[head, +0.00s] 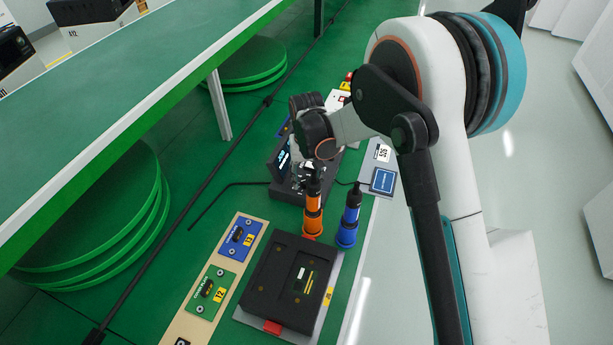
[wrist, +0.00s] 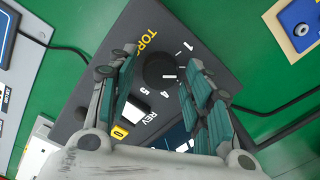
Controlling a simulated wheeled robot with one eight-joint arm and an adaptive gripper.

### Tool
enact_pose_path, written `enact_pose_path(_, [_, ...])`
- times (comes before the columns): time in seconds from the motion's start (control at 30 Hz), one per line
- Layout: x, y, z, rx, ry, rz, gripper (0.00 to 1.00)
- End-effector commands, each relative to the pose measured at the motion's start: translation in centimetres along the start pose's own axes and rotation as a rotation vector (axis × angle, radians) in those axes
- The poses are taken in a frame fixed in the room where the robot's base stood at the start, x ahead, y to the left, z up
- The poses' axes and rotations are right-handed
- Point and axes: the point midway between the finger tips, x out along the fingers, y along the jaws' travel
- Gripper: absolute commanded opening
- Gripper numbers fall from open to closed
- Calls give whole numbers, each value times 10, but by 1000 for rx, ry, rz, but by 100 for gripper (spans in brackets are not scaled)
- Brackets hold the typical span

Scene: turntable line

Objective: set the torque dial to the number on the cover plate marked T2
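The torque dial (wrist: 158,70) is a round black knob on a dark controller box (wrist: 92,72), seen in the wrist view. Its white mark points right, towards the right finger. In the head view my gripper (head: 308,168) is over the box and hides the dial. The green T2 cover plate (head: 199,308) lies at the lower left; its number is not readable.
A blue plate (head: 232,251) marked T3 lies beside the green one. An orange screwdriver (head: 313,222) and a blue one (head: 347,232) stand in front of the box. A black fixture (head: 262,290) lies nearer. A REV switch (wrist: 133,106) sits near the dial.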

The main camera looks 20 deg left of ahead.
Motion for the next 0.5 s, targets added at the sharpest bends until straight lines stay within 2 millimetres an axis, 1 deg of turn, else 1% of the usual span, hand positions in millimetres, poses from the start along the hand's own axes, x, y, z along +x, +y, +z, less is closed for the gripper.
enact_pose_path(0.33, [-2,0,0,0,-1,0,52])
enact_pose_path(0.43, [-9,0,0,0,-1,0,52])
enact_pose_path(0.5, [-19,0,0,0,-1,0,52])
